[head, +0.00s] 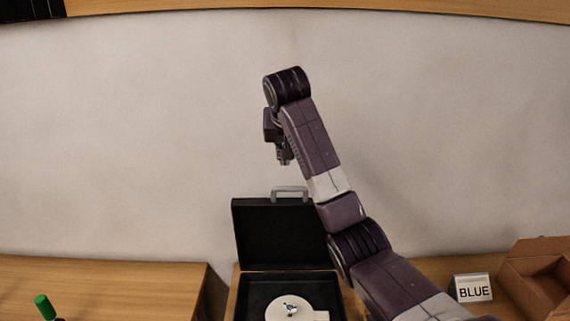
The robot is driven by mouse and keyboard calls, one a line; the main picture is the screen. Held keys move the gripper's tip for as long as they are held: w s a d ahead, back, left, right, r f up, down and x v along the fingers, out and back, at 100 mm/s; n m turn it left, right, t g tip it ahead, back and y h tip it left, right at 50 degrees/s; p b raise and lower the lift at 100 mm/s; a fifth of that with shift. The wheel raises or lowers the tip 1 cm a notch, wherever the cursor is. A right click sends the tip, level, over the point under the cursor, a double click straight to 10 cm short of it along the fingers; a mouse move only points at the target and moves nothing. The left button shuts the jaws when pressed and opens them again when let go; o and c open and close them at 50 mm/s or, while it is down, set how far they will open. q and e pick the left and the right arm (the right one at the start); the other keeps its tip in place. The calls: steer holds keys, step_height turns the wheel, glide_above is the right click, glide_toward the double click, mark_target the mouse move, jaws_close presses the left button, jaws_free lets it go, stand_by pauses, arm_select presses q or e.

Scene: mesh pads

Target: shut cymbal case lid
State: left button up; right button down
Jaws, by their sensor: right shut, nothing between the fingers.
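The black cymbal case stands open on a wooden surface at the bottom middle of the head view. Its lid (280,238) is raised upright at the back, with a grey handle (290,191) on its top edge. A pale round disc (285,305) with a small metal piece on it lies in the case base (250,291). My right gripper (284,160) is shut and empty, pointing down above the lid's handle and apart from it in the picture. My right arm covers the lid's right edge. My left gripper is out of view.
A green-topped object (45,307) is at the lower left by a wooden table (110,285). A plain wall (130,130) is behind.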

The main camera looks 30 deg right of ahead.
steer(key=p, duration=0.4)
glide_above(285, 198)
steer(key=w+d, duration=0.2)
steer(key=w, duration=0.1)
step_height(285, 198, down, 6)
steer(key=s, duration=0.1)
steer(key=s+a, duration=0.1)
steer(key=s+a+p, duration=0.1)
steer(key=shift+f, duration=0.3)
steer(key=shift+s+a+f, duration=0.1)
steer(key=shift+s+a, duration=0.2)
steer(key=shift+s, duration=0.1)
steer(key=shift+f, duration=0.15)
